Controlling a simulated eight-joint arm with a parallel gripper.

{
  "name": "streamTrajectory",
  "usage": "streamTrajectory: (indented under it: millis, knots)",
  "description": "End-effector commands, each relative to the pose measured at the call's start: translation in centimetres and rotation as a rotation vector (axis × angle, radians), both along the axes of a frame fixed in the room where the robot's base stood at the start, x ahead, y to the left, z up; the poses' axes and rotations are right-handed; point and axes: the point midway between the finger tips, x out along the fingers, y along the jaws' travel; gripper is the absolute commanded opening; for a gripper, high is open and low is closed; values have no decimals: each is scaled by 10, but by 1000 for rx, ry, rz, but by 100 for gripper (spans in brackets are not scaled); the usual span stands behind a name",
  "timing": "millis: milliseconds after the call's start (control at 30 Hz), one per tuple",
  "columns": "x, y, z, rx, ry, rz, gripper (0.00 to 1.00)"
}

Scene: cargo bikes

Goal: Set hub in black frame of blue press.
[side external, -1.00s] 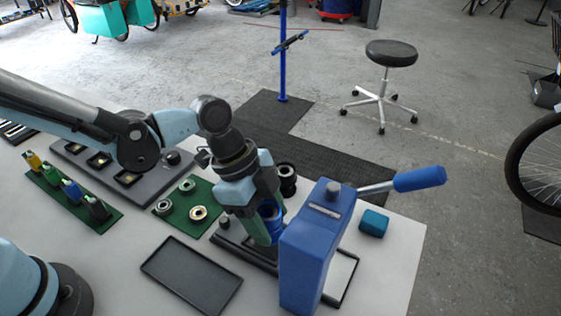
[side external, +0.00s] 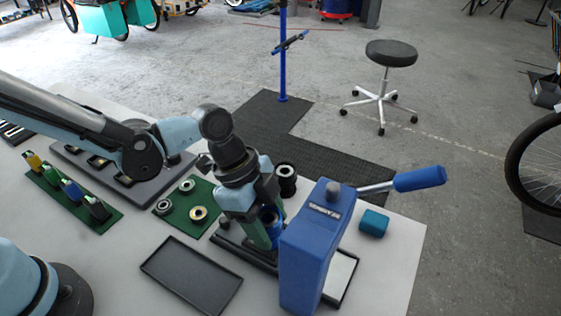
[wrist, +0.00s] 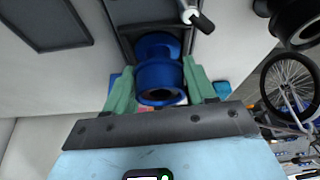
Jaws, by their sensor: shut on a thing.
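My gripper (side external: 257,230) is shut on a blue hub (side external: 269,216), just left of the blue press (side external: 312,250) in the side external view. In the wrist view, the green fingers of my gripper (wrist: 160,88) stand on either side of the hub (wrist: 160,72), which is a flanged spool with a dark bore. The black frame (side external: 238,251) lies flat at the press's foot. Its rails also show beside the hub in the wrist view (wrist: 128,42). The hub is over or within the frame; whether it touches the bottom is hidden.
An empty black tray (side external: 190,275) lies left of the frame. A green mat (side external: 183,218) with several rings and a black cylinder (side external: 286,180) are behind. The press lever (side external: 420,178) juts right above a teal block (side external: 373,222).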

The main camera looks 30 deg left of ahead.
Motion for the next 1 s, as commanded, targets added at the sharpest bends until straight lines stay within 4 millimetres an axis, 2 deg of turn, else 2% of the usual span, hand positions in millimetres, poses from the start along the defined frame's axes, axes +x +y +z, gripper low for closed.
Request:
streamTrajectory:
  millis: [367,400,567,867,1000]
  knots:
    - [0,0,-2,0,0,0,12]
    - [0,0,-2,0,0,0,60]
    - [0,0,-2,0,0,0,84]
    - [0,0,-2,0,0,0,85]
    - [0,3,5,0,0,1,85]
